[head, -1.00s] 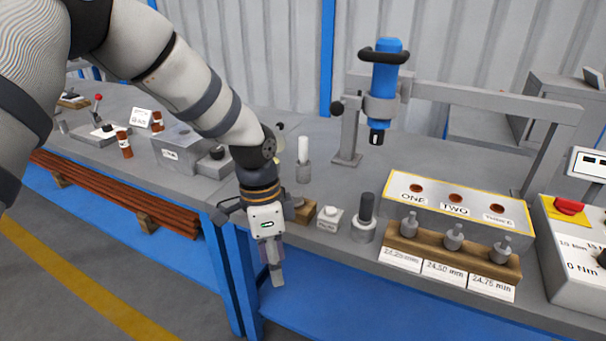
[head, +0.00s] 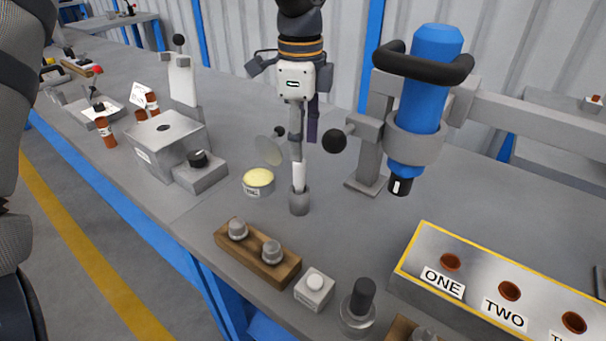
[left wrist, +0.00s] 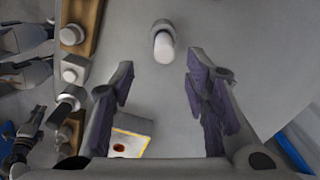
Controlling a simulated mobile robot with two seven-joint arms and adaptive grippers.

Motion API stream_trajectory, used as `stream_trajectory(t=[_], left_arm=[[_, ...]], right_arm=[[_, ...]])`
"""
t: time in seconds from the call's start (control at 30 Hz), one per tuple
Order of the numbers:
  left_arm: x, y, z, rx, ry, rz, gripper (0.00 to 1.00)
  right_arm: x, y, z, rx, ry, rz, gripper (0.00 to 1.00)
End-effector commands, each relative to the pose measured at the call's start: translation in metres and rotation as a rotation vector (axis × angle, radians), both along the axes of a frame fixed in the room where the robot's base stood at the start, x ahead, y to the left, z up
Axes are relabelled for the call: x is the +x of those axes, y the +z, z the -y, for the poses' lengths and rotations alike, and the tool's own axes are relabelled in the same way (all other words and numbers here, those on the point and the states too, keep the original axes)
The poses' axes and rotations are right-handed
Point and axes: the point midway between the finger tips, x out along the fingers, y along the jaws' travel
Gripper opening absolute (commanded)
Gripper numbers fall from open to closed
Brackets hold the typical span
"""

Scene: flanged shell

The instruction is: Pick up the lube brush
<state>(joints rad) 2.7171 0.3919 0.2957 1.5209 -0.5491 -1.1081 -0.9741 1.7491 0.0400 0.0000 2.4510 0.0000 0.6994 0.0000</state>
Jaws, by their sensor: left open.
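The lube brush (head: 299,177) appears to be the white-handled piece standing upright in a small grey holder (head: 299,203) on the bench. My left gripper (head: 304,145) is above it, pointing down, with one finger overlapping the handle's top in the head view. In the left wrist view, the left gripper (left wrist: 160,98) is open with purple pads apart and nothing between them. The brush's white end (left wrist: 164,47) shows ahead of the finger gap, slightly above image centre. The brush's lower end is hidden in the holder. My right gripper is not recognisable in either view.
A tin of yellow grease (head: 258,178) with a raised lid stands left of the holder. A blue tool (head: 422,95) on a stand is close to the right. A wooden block with metal plugs (head: 257,252) lies in front. Bare bench lies around the holder.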

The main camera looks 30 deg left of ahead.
Motion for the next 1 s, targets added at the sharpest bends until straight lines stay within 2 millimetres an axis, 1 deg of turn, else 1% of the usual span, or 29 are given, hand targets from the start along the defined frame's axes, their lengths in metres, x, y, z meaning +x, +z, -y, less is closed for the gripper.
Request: stream_trajectory(t=[0.03, 0.17, 0.33, 0.43, 0.63, 0.67, 0.7, 0.77, 0.8, 0.83, 1.0], left_arm=[[0.0, -0.008, 0.0, 0.001, 0.0, -0.003, 0.42], [0.0, -0.026, -0.002, -0.001, 0.001, -0.004, 0.42], [0.0, -0.057, -0.007, 0.0, 0.0, -0.003, 0.42], [0.0, -0.065, -0.007, -0.001, 0.0, 0.001, 0.42], [0.0, -0.065, -0.007, 0.0, 0.0, 0.003, 0.42], [0.0, -0.065, -0.007, 0.0, 0.0, 0.003, 0.36], [0.0, -0.065, -0.007, 0.0, 0.0, 0.003, 0.27], [0.0, -0.065, -0.007, 0.0, 0.0, 0.003, 0.13], [0.0, -0.065, -0.007, 0.0, 0.0, 0.003, 0.04], [0.0, -0.065, -0.007, 0.0, 0.0, 0.003, 0.0], [0.0, -0.065, -0.007, 0.001, 0.0, 0.003, 0.0]], right_arm=[[0.0, -0.001, 0.0, 0.0, 0.0, -0.002, 0.31], [0.0, -0.001, 0.0, 0.0, 0.0, -0.002, 0.31], [-0.002, -0.003, 0.0, 0.0, 0.0, -0.006, 0.31], [-0.002, -0.003, 0.0, 0.0, 0.0, -0.007, 0.31], [-0.002, -0.003, 0.0, 0.0, 0.0, -0.006, 0.31], [-0.002, -0.003, 0.0, 0.0, 0.0, -0.006, 0.31], [-0.002, -0.003, 0.0, 0.0, 0.0, -0.006, 0.31], [-0.002, -0.003, 0.0, 0.0, 0.0, -0.006, 0.31], [-0.002, -0.003, 0.0, 0.0, 0.0, -0.006, 0.31], [-0.002, -0.003, 0.0, 0.0, 0.0, -0.006, 0.31], [-0.002, -0.003, 0.0, 0.0, 0.0, -0.006, 0.31]])
